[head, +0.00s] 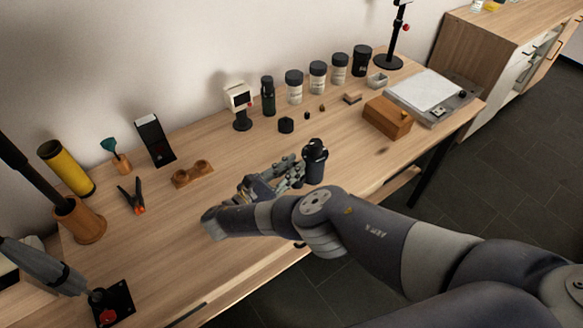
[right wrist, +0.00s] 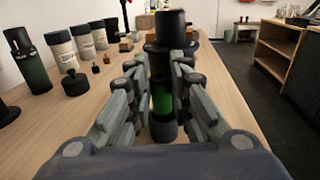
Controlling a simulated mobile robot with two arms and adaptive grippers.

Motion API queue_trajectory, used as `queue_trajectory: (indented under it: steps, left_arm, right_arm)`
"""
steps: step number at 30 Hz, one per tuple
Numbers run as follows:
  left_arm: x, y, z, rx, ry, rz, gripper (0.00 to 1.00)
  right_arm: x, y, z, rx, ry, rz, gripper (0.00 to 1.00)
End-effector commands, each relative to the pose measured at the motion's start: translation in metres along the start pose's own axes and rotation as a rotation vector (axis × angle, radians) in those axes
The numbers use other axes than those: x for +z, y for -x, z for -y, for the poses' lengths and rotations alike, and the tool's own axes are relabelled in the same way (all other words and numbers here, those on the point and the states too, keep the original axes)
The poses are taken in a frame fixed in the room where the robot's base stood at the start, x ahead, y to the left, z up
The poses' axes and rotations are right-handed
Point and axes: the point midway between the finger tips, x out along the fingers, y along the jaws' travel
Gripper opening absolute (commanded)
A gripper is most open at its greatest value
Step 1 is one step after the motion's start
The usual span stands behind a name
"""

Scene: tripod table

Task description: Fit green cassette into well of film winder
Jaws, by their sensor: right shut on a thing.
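My right gripper (head: 293,176) is shut on a dark cylinder (head: 315,164), held above the front of the wooden table. In the right wrist view the fingers (right wrist: 162,108) close on its two sides. There it shows a green middle (right wrist: 162,97) and black ends, and it stands about upright. I take it as the green cassette. The fingers hide parts of its sides. I cannot tell for sure which thing is the film winder; a white box on a black stand (head: 238,98) and a square black base with a red part (head: 110,304) stand on the table. My left gripper is not in view.
Several lidded jars (head: 294,86) and a dark bottle (head: 267,96) line the back. A small black pot (head: 286,125) and a wooden box (head: 387,116) stand beyond my gripper. A clamp (head: 132,195) and a wooden holder (head: 192,173) lie left. The table's middle is mostly clear.

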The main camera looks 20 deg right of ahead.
Motion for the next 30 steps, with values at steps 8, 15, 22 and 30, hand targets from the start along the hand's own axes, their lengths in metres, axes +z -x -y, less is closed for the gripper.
queue_trajectory:
  steps: [8,15,22,30]
  left_arm:
    - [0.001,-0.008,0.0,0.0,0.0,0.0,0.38]
    - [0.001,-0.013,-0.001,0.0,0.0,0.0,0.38]
    - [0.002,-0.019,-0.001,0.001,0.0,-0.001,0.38]
    - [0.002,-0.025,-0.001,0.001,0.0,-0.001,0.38]
  right_arm:
    - [-0.008,0.0,0.0,0.0,0.0,0.0,0.03]
    - [-0.015,0.0,0.0,0.0,0.0,0.0,0.03]
    - [-0.02,0.0,0.0,0.0,0.0,0.0,0.03]
    - [-0.027,0.0,0.0,0.0,0.0,0.0,0.03]
